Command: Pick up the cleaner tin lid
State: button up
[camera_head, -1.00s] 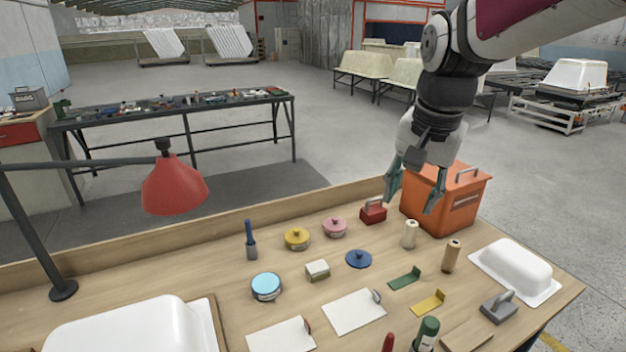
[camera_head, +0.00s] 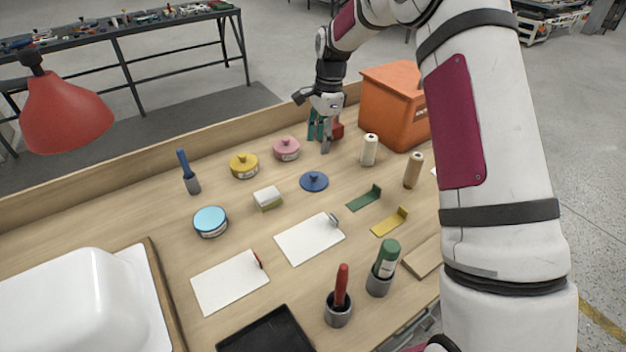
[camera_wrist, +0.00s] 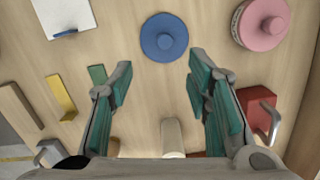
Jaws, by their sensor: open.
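A round blue lid (camera_head: 314,182) with a knob lies on the workbench, apart from any tin. In the wrist view the blue lid (camera_wrist: 164,42) is at the top centre, just beyond the gap between my fingertips. A tin with a light blue top and no knob (camera_head: 210,221) stands to its left. My gripper (camera_head: 320,138) is open and empty above the bench, behind the lid in the head view. Its two green-padded fingers (camera_wrist: 159,65) are spread wide in the wrist view.
A pink-lidded tin (camera_head: 286,149) and a yellow-lidded tin (camera_head: 244,166) stand near the lid. A cream roll (camera_head: 369,150), a green bracket (camera_head: 364,198) and an orange box (camera_head: 394,106) are to the right. A sponge (camera_head: 267,198) lies left of the lid.

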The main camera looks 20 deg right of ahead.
jog(key=b, duration=0.1)
send_over(314, 174)
jog(key=f, duration=0.7)
jog(key=shift+s+d, duration=0.25)
jog(key=shift+d, duration=0.1)
jog(key=shift+w+a+f+b, duration=0.15)
jog(key=shift+f+b, duration=0.2)
jog(key=shift+f, duration=0.95)
jog(key=shift+w+a+f+b, duration=0.15)
jog(key=shift+f+b, duration=0.2)
jog(key=shift+f, duration=0.9)
grip_shut()
